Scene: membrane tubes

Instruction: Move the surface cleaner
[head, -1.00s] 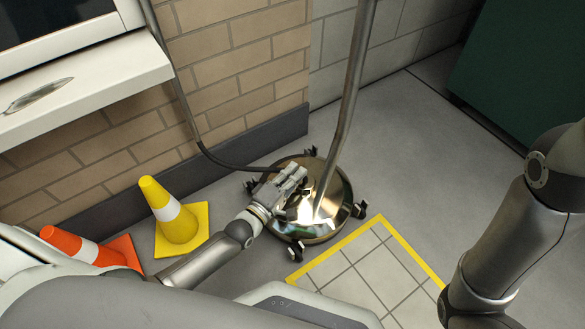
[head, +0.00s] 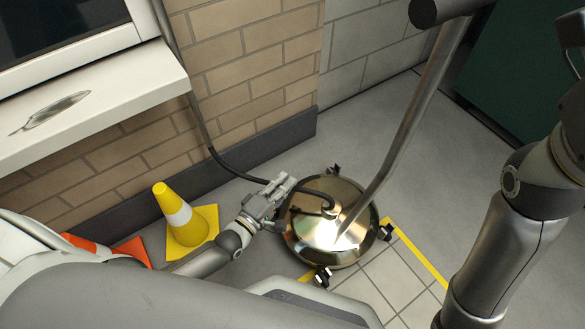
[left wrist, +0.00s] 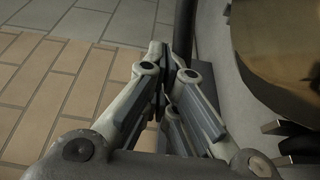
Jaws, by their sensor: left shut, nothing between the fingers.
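The surface cleaner (head: 310,238) is a round, shiny brass-coloured dome on dark casters. Its bent metal tube (head: 402,140) rises up and right to a dark grip (head: 440,10) at the top edge. The dome covers the upper-left corner of the yellow-bordered tiled area (head: 412,248). My left gripper (head: 284,186) is shut and empty at the dome's upper-left edge; I cannot tell whether it touches. In the left wrist view the shut fingers (left wrist: 160,60) point away, with the dome (left wrist: 285,45) to their right. My right arm stands at the right; its gripper does not clearly show.
A black hose (head: 232,170) runs from the brick wall (head: 245,75) to the dome. A white ledge (head: 100,100) juts out upper left. Floor right of the dome is clear.

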